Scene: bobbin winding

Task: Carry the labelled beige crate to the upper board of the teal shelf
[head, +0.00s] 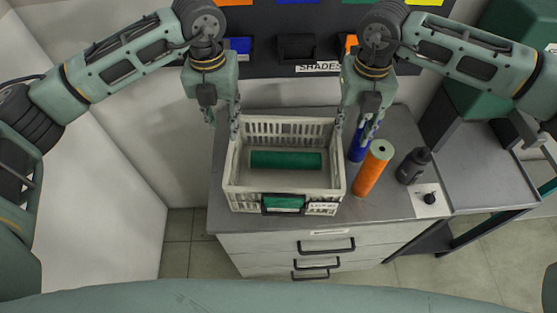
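The beige crate (234,190) stands on a grey-topped drawer cabinet (385,210). It has slotted walls, a white label and a green card in a dark holder on its near side. A green roll (286,160) lies inside. My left gripper (222,118) is at the crate's far left corner, its fingers apart. My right gripper (353,128) is at the far right corner, its fingers also apart. I cannot tell whether either touches the rim. I cannot clearly make out the teal shelf; a dark teal frame (470,236) shows at the lower right.
An orange roll (373,170) stands right of the crate, with a blue roll (360,150) behind it. A black bottle (412,167) and a black knob on a white card (430,200) are further right. A dark rack (300,70) with coloured bins is behind.

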